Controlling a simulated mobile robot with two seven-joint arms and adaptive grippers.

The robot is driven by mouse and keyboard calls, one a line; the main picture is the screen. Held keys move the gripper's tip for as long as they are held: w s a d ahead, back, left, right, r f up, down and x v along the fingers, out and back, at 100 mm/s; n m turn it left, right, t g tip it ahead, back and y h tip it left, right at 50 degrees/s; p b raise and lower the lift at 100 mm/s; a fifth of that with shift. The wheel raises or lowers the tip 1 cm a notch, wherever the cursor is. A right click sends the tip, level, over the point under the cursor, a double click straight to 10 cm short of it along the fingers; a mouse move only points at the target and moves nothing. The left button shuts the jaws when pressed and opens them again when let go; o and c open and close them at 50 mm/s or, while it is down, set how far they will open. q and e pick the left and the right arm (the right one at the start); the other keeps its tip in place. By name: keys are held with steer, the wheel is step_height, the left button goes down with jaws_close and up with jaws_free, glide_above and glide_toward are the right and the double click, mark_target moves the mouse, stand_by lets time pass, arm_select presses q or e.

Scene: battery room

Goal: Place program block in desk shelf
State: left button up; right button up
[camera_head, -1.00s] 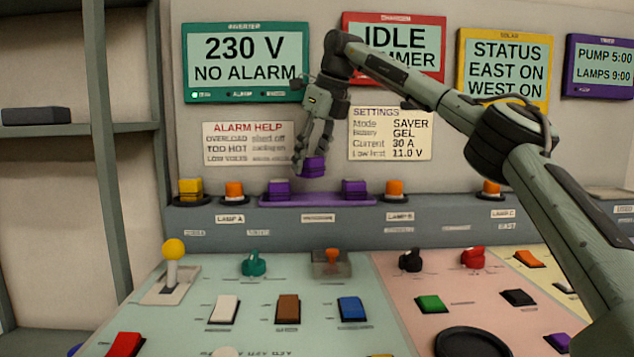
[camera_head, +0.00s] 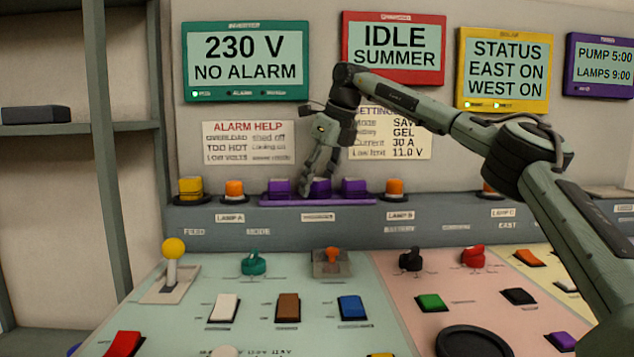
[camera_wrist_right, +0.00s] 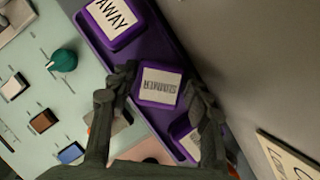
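My left gripper is out of view.
Purple blocks stand close on the left (camera_head: 279,188) and right (camera_head: 354,187); the left one reads AWAY in the wrist view. Switches and a yellow-knobbed lever (camera_head: 173,250) cover the desk in front.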

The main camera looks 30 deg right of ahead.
steer(key=shift+o, duration=0.8)
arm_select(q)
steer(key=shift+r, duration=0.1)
arm_select(e)
steer(key=shift+r, duration=0.25)
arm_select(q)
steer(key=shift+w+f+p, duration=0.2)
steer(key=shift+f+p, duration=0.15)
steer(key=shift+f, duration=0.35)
arm_select(e)
steer(key=v, duration=1.1)
steer(key=shift+s+r, duration=0.3)
steer(key=shift+r, duration=0.05)
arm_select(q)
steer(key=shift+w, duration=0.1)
arm_select(e)
steer(key=shift+d, duration=0.15)
